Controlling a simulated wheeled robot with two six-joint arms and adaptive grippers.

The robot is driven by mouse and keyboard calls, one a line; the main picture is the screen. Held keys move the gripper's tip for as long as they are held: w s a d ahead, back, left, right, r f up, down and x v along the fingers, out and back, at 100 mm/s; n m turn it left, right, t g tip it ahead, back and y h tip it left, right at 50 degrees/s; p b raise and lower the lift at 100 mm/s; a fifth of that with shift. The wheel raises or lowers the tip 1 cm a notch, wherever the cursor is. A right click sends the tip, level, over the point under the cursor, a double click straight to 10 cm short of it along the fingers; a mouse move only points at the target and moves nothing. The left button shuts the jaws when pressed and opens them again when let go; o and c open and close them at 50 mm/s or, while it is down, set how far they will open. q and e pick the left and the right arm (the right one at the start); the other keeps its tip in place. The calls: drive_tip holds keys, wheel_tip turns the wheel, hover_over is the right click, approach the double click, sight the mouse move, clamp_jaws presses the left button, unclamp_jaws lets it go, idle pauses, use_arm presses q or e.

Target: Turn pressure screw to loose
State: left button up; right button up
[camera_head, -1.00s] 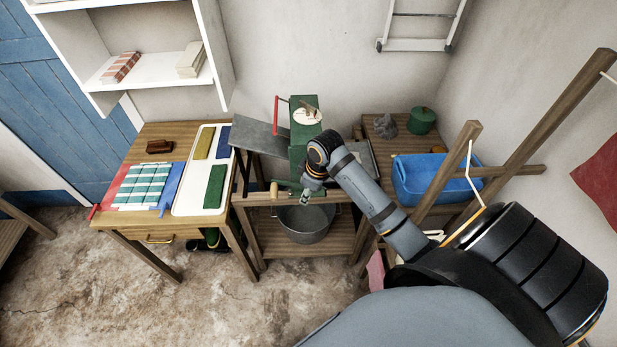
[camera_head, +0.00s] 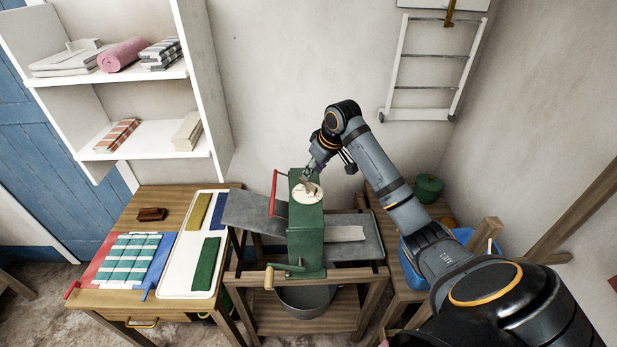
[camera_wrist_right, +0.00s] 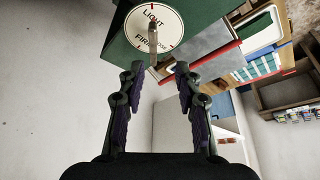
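The pressure screw is a grey tapered handle (camera_wrist_right: 153,42) on a round cream dial (camera_wrist_right: 168,28) on top of the green mangle (camera_head: 305,235). The dial reads "LIGHT" and "FIRM", with a smaller word at its right edge that is hard to read. In the head view the dial (camera_head: 307,193) is partly covered by my right gripper (camera_head: 309,175). In the wrist view my right gripper (camera_wrist_right: 158,70) is open, its two fingers apart and empty. The handle shows just beyond the fingertips, between their lines; contact cannot be told. My left gripper is not in view.
A red lever (camera_head: 274,192) stands left of the mangle's top. A crank with a wooden grip (camera_head: 269,277) is at its front. Grey boards (camera_head: 250,212) extend to the sides. A table with folded cloths (camera_head: 130,262) stands left, a blue tub (camera_head: 412,265) right.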

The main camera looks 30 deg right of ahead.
sight(309, 183)
drive_tip(key=w+f, duration=0.1)
drive_tip(key=f, duration=0.2)
drive_tip(key=w+f+p, duration=0.1)
drive_tip(key=shift+w+d+f, duration=0.15)
drive_tip(key=shift+w+d, duration=0.15)
drive_tip(key=shift+d, duration=0.1)
drive_tip(key=x, duration=0.2)
drive_tip(key=shift+w+d+f+p, duration=0.15)
drive_tip(key=shift+w+f+p, duration=0.1)
drive_tip(key=shift+p, duration=0.1)
drive_tip(key=shift+s+f, duration=0.1)
drive_tip(key=shift+f, duration=0.05)
drive_tip(key=shift+s+a, duration=0.1)
drive_tip(key=shift+a, duration=0.2)
drive_tip(key=shift+c, duration=1.1)
drive_tip(key=shift+d+f, duration=0.1)
drive_tip(key=shift+d, duration=0.05)
drive_tip(key=c, duration=0.4)
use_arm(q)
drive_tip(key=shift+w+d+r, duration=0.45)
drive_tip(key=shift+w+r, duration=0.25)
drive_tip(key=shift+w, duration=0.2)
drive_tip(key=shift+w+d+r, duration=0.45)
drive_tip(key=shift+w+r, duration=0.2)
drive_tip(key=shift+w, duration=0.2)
use_arm(e)
clamp_jaws()
